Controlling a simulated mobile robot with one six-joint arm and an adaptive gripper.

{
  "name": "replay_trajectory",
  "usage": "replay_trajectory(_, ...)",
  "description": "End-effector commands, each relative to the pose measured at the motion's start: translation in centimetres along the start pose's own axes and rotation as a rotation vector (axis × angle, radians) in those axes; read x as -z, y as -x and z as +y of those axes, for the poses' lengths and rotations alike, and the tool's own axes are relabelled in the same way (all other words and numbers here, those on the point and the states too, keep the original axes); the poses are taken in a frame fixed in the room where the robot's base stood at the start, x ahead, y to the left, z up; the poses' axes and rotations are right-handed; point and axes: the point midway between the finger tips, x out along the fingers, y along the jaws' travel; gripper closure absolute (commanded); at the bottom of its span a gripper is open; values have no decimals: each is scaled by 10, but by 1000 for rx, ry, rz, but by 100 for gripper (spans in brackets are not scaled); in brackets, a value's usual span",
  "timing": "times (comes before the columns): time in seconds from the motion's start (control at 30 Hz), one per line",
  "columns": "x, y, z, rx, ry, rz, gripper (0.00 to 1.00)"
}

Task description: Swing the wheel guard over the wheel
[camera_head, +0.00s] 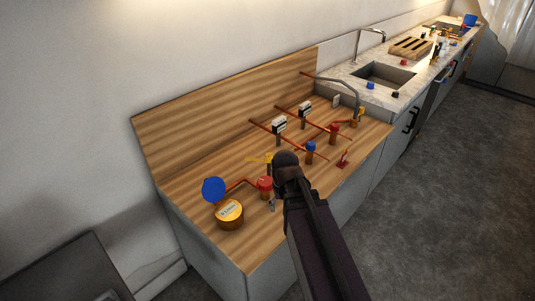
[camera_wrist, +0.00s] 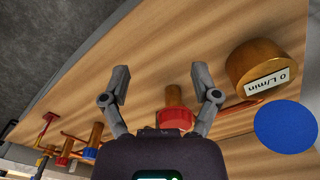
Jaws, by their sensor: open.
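A brass valve with a red cap (camera_head: 265,184) stands on the wooden worktop (camera_head: 245,246). In the wrist view the red cap (camera_wrist: 176,118) lies between the fingers of my gripper (camera_wrist: 161,85), nearer the right one. My gripper is open and holds nothing. A flat blue disc (camera_head: 213,189) stands beside a brass meter (camera_head: 229,212). Both show at right in the wrist view, the blue disc (camera_wrist: 285,126) below the meter (camera_wrist: 266,72), which reads 0 L/min. I cannot tell for certain which part is the wheel guard. My arm hides part of the worktop in the head view.
Brass valves with a blue cap (camera_head: 310,147) and a red cap (camera_head: 334,130), copper pipes, and a small red bracket (camera_head: 343,160) stand to the right. A sink (camera_head: 384,75) lies beyond. The front worktop is clear.

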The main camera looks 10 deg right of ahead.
Motion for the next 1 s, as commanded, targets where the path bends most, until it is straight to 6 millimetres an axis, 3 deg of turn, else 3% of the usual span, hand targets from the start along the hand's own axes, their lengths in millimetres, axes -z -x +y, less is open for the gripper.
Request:
replay_trajectory(0.03,20,15,3,0,11,0,21)
replay_trajectory(0.6,213,120,15,0,233,0,21)
replay_trajectory(0.8,248,137,16,0,281,0,21)
replay_trajectory(1.0,256,139,16,0,296,0,21)
